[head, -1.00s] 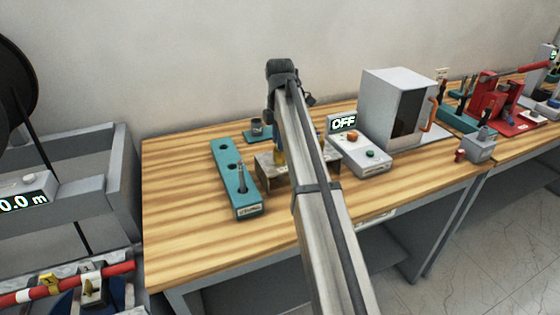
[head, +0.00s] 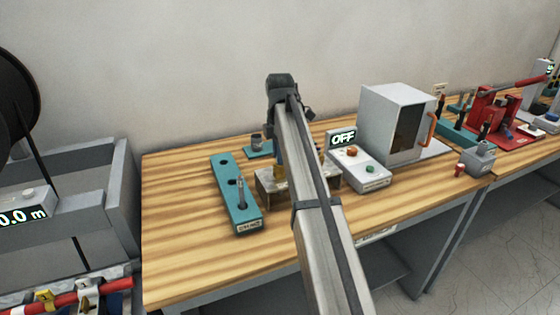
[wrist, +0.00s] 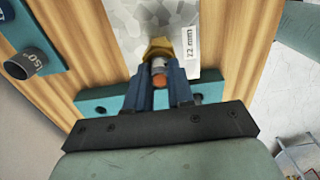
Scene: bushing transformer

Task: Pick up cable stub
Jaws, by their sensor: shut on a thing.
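The cable stub (wrist: 158,68) shows in the wrist view as a short pale piece with a copper-orange end. My gripper (wrist: 158,82) has its two blue fingers shut on it, one on each side. A brass hex-shaped piece (wrist: 157,47) sits just beyond the stub, over a grey mottled block (wrist: 125,22) with a label. I cannot tell whether the stub is in the brass piece or only against it. In the head view my arm hides most of the gripper and the stub; the brass piece (head: 280,172) shows at the block's (head: 265,187) left part.
A teal holder (head: 228,185) with holes and a metal pin stands left of the block. A small teal stand (head: 257,150) is behind. A control box reading OFF (head: 362,175) and a grey cabinet (head: 385,110) are right. The table's left side is clear.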

